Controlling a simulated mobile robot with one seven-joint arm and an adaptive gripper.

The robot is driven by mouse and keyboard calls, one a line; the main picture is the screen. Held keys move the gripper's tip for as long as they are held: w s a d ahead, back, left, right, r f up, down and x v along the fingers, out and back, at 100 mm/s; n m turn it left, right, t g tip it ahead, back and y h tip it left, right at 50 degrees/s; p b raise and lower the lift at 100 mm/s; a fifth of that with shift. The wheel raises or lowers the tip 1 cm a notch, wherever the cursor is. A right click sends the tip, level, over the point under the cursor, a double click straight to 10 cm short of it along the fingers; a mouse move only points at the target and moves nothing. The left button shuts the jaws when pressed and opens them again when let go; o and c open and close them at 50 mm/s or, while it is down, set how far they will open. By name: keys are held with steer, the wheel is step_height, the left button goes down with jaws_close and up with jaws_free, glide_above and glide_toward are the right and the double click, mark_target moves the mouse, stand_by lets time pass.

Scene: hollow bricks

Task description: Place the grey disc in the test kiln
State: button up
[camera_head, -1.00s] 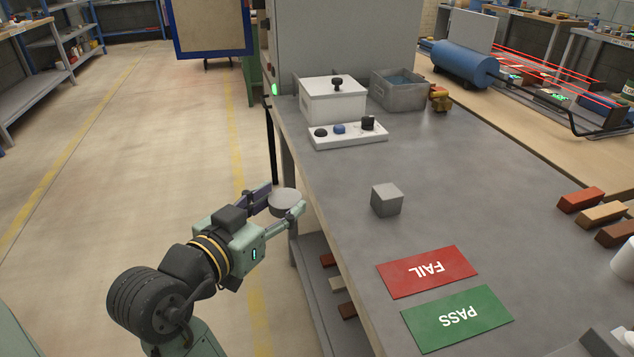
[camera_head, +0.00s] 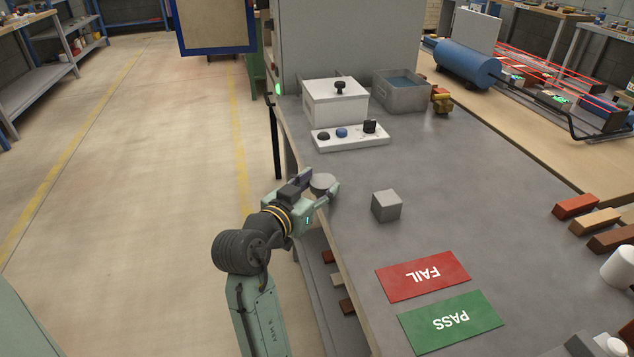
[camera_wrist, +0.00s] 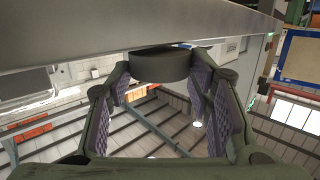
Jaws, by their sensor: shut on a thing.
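My gripper (camera_head: 320,188) is shut on the grey disc (camera_head: 322,182), held at the left edge of the grey bench (camera_head: 440,190). In the wrist view the disc (camera_wrist: 160,66) sits between the two fingertips (camera_wrist: 162,76) and looks dark, with its rim showing. A white box with a black-knobbed lid (camera_head: 335,105) stands at the back left of the bench and looks like the test kiln. Its lid is on, so its inside is hidden. The disc is in front of the box and apart from it.
A white control panel (camera_head: 350,137) with knobs lies in front of the box. A grey tub (camera_head: 402,92) stands to its right. A grey cube (camera_head: 386,206) sits near the disc. Red FAIL (camera_head: 422,276) and green PASS (camera_head: 450,321) mats lie nearer.

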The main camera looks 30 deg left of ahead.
steer(key=shift+f+b, duration=0.35)
steer(key=o, duration=1.2)
steer(key=shift+r, duration=0.1)
steer(key=shift+r+p, duration=0.1)
steer(key=shift+p, duration=0.2)
steer(key=s+r+b, duration=0.1)
steer(key=s+b, duration=0.2)
steer(key=s, duration=0.7)
steer(key=shift+s+d+r, duration=0.15)
steer(key=shift+s+r, duration=0.15)
steer(key=shift+s, duration=0.1)
